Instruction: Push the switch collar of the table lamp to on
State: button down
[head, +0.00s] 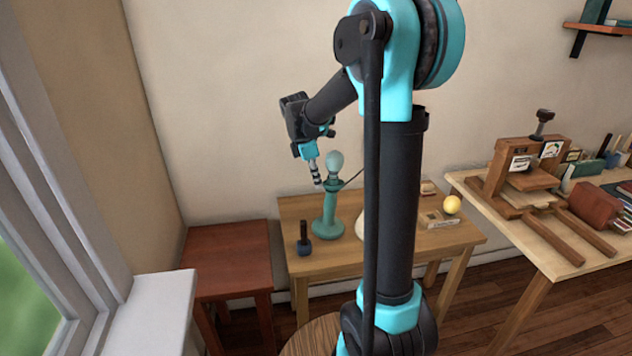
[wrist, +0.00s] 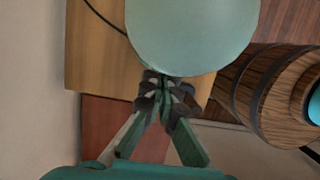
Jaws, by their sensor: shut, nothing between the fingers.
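My gripper (head: 317,183) points down just left of the lamp's upper part in the head view. Its fingertips (wrist: 165,95) are together and empty, beside the bulb's edge; contact cannot be told.
A dark-handled blue object (head: 304,243) stands front left of the lamp. A yellow ball (head: 452,205) and a small box (head: 437,219) are at the table's right. A lower red-brown table (head: 230,246) stands left. A wooden barrel (wrist: 262,85) shows in the wrist view.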

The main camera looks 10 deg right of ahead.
jog(key=a+r, duration=0.6)
jog(key=r, duration=0.3)
jog(key=shift+a+r, duration=0.2)
jog(key=shift+r, duration=0.15)
